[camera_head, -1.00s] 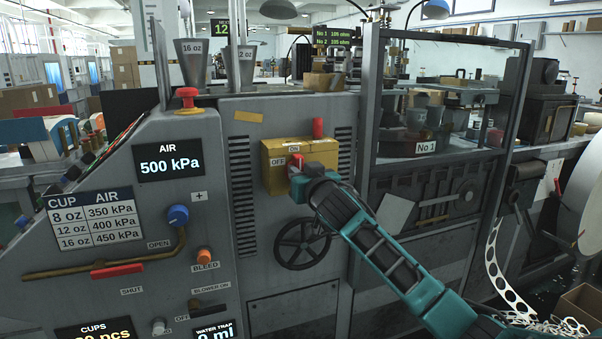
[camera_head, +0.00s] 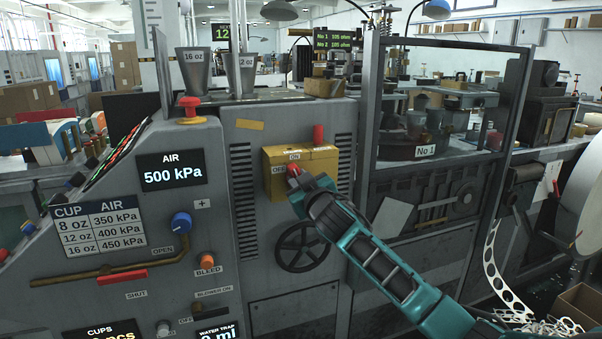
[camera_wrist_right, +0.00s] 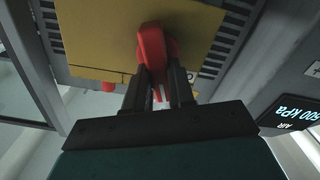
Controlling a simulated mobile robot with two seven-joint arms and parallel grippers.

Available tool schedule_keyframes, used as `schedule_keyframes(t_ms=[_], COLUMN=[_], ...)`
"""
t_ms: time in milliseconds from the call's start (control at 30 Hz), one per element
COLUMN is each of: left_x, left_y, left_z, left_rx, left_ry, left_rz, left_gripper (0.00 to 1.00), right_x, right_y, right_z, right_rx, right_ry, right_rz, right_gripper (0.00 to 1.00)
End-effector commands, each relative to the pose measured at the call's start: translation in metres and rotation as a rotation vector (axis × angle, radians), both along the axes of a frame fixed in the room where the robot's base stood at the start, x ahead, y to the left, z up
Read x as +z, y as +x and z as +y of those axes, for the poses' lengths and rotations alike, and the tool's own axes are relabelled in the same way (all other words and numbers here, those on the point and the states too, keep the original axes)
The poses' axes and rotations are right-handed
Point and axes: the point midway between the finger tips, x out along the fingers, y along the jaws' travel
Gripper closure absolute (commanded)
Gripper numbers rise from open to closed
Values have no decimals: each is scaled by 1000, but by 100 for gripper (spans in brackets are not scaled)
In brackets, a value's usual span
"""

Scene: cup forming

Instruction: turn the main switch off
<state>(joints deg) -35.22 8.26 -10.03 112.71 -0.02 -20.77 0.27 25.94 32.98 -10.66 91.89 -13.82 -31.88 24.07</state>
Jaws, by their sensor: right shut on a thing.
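The main switch is a yellow box (camera_head: 326,172) on the grey machine front, with ON and OFF labels and a red handle (camera_head: 293,170). My right gripper (camera_head: 296,178) is shut on the red handle, near the OFF label at the box's left side. In the right wrist view, the two dark fingers (camera_wrist_right: 160,92) close around the lower part of the red handle (camera_wrist_right: 152,48), in front of the yellow plate. The handle's exact angle is hard to tell in the head view, since the gripper partly hides it. My left gripper is not in view.
A red peg-like part (camera_head: 318,134) stands at the top of the box. A dark handwheel (camera_head: 302,247) is just below. To the left are a blue knob (camera_head: 181,223), an orange bleed knob (camera_head: 207,260) and a red mushroom button (camera_head: 190,106). A framed enclosure stands right.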

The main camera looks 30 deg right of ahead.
Motion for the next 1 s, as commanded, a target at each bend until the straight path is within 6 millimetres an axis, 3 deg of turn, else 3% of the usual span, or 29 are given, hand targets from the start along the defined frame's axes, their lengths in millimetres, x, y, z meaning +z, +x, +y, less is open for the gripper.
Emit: schedule_keyframes(t_ms=[267,1000], left_x=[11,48], left_y=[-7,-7], left_z=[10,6], left_rx=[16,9], left_ry=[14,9], left_rz=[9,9], left_gripper=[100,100], right_x=[3,-4], right_y=[1,2], right_z=[2,6], right_rx=[-2,-2], right_ry=[-258,-919], right_rz=[61,217], right_gripper=[100,100])
